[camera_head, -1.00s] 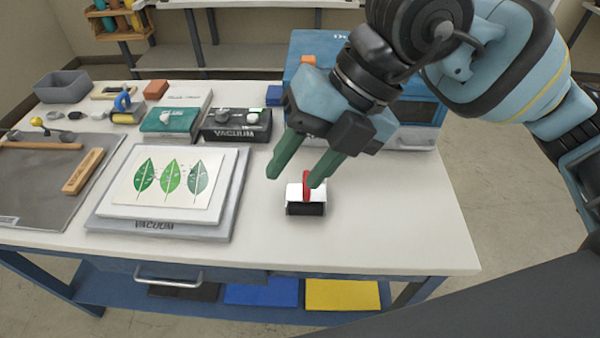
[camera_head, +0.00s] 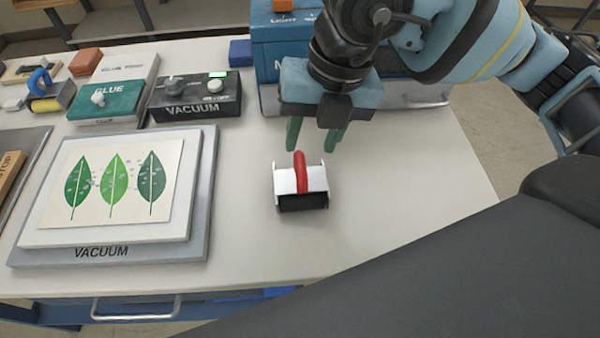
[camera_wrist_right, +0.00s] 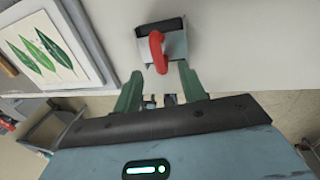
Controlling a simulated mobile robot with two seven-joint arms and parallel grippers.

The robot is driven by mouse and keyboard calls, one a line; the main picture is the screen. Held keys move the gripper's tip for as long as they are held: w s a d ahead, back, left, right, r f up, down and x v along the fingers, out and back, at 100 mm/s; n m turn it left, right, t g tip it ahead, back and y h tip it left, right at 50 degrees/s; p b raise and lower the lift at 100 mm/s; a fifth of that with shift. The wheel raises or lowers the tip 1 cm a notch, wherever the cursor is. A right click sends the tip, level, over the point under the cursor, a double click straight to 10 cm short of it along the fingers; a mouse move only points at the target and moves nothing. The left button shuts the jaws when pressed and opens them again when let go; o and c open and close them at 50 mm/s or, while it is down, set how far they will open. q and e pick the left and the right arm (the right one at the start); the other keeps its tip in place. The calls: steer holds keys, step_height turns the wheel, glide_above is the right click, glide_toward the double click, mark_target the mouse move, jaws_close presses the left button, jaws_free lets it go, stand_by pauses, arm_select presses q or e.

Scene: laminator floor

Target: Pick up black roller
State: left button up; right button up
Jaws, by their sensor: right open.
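The black roller (camera_head: 303,202) stands on the white table, right of the vacuum plate. It has a white metal frame and a red handle (camera_head: 300,172) arching over the top. My right gripper (camera_head: 313,148) is open, just behind the roller and apart from it in the head view. In the right wrist view the roller (camera_wrist_right: 161,43) shows ahead of the fingertips (camera_wrist_right: 160,78), with the red handle between their lines. My left gripper is not in view.
The vacuum plate (camera_head: 200,225) with a leaf print (camera_head: 115,182) lies to the left. The vacuum box (camera_head: 195,98), glue box (camera_head: 107,102) and a blue machine (camera_head: 272,50) stand behind. The table right of the roller is clear.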

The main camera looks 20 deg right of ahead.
mark_target(302, 164)
steer(key=shift+w+a+f, duration=0.1)
steer(key=shift+a+f, duration=0.1)
steer(key=shift+f, duration=0.65)
steer(key=shift+s+a+f, duration=0.1)
steer(key=shift+a+f, duration=0.15)
steer(key=shift+f, duration=0.55)
steer(key=shift+w+a+f, duration=0.1)
steer(key=shift+a+f, duration=0.1)
steer(key=shift+f, duration=0.65)
jaws_close()
